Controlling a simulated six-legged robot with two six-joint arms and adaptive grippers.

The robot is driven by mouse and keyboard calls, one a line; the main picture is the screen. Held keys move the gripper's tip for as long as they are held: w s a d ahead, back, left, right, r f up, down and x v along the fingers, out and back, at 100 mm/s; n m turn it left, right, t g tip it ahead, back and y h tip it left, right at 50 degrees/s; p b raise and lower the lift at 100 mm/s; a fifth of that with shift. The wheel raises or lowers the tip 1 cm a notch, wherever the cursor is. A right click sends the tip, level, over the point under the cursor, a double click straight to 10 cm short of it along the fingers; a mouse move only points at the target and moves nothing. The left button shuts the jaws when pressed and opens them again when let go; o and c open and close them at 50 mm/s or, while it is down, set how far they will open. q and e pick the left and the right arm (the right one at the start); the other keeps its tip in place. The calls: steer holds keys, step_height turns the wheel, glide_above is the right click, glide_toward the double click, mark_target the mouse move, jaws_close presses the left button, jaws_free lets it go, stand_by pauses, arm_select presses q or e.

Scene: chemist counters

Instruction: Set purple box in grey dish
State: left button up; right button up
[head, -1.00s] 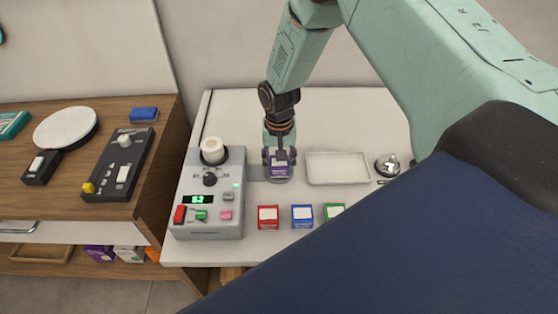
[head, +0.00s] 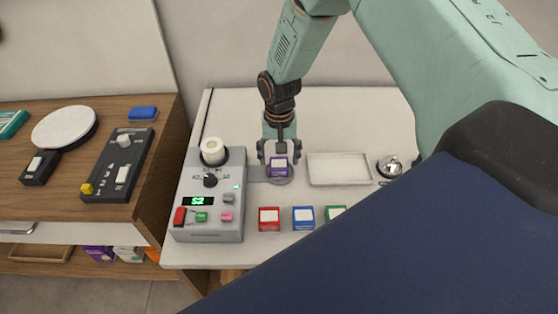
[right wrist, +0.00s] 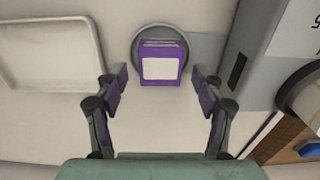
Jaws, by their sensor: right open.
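The purple box (head: 278,167) with a white label sits in the round grey dish (head: 282,181), beside the grey device. In the right wrist view the purple box (right wrist: 161,62) rests within the rim of the grey dish (right wrist: 137,41). My right gripper (head: 279,160) is open around the box, its fingers apart on either side. In the right wrist view my right gripper (right wrist: 158,80) shows clear gaps between both fingers and the box. My left gripper is not in view.
A grey device (head: 212,222) with buttons stands left of the dish. A white tray (head: 339,183) and a bell (head: 390,166) lie to the right. Red (head: 269,219), blue (head: 303,218) and green (head: 335,212) boxes stand in front.

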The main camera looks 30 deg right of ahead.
mark_target(279, 164)
step_height(279, 164, up, 10)
steer(key=shift+s, duration=0.15)
steer(key=shift+s, duration=0.15)
steer(key=shift+w, duration=0.2)
stand_by(0.3)
steer(key=shift+s+a+f, duration=0.1)
